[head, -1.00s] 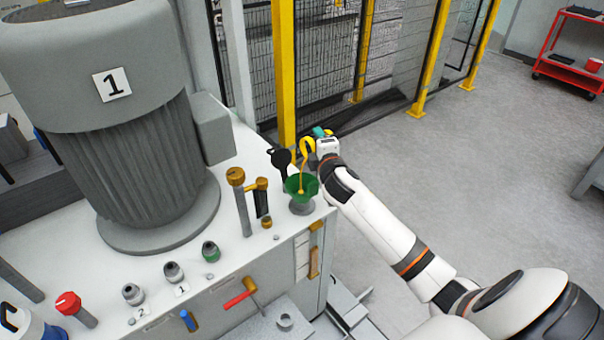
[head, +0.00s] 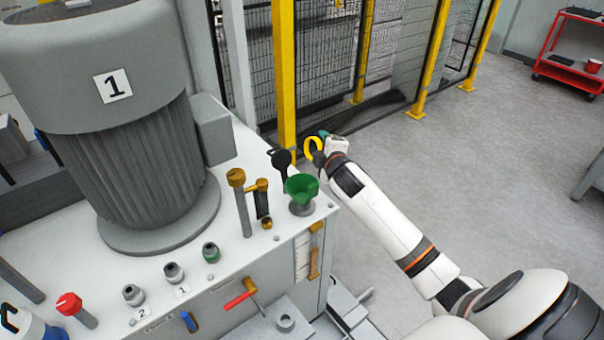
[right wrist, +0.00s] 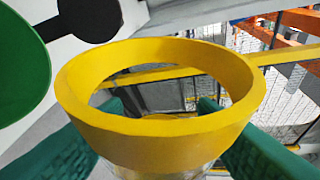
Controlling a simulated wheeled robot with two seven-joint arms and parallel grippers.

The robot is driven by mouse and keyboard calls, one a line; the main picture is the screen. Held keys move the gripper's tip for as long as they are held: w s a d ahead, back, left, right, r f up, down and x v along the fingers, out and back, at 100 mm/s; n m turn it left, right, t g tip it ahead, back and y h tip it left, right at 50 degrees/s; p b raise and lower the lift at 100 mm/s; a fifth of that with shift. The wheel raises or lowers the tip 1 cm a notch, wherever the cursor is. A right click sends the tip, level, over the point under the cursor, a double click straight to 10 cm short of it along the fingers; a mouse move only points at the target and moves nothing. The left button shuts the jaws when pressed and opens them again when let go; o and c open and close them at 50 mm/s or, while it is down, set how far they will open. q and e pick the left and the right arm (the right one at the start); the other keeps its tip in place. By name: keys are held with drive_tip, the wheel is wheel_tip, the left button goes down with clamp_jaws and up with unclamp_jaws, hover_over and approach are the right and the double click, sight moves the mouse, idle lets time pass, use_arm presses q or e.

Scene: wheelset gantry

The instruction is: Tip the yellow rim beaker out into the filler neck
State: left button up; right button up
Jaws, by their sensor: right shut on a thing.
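The yellow rim beaker (head: 312,152) is held up behind and a little right of the filler neck, tilted so that its rim faces left. In the right wrist view its thick yellow rim (right wrist: 155,125) fills the middle, and I see the background through it, with no liquid visible inside. My right gripper (head: 324,143) is shut on the beaker, and its teal fingers (right wrist: 165,150) show on either side of it. The filler neck (head: 302,207) carries a green funnel (head: 302,187) at the tank top's right corner. No stream runs between beaker and funnel. My left gripper is not in view.
A black cap (head: 281,159) stands just behind the funnel. A brass-capped post (head: 238,190) and a large grey motor (head: 130,130) stand to the left. A yellow-posted mesh fence (head: 320,60) is behind.

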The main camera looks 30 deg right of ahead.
drive_tip(key=shift+d+f+m, duration=0.2)
drive_tip(key=shift+d+m, duration=0.1)
drive_tip(key=shift+d, duration=0.1)
drive_tip(key=m+y+p, duration=0.1)
drive_tip(key=p, duration=0.1)
drive_tip(key=f+m+p, duration=0.1)
drive_tip(key=p, duration=0.1)
drive_tip(key=m+y+p, duration=0.1)
drive_tip(key=p, duration=0.1)
drive_tip(key=shift+d+f+g+y, duration=0.15)
drive_tip(key=shift+f+g+y, duration=0.15)
drive_tip(key=shift+g, duration=0.1)
drive_tip(key=shift+d+f+m+y, duration=0.15)
drive_tip(key=shift+f+m+y, duration=0.25)
drive_tip(key=shift+f+m, duration=0.25)
drive_tip(key=shift+d+f+m+y, duration=0.35)
drive_tip(key=shift+d+m, duration=0.1)
drive_tip(key=shift+m, duration=0.1)
drive_tip(key=d+f+m+y+b, duration=0.2)
drive_tip(key=d+m+y+b, duration=0.15)
drive_tip(key=b, duration=1.15)
wheel_tip(320, 180, up, 6)
drive_tip(key=p, duration=0.4)
drive_tip(key=shift+m, duration=0.35)
drive_tip(key=shift+d+f, duration=0.1)
drive_tip(key=shift+f, duration=0.05)
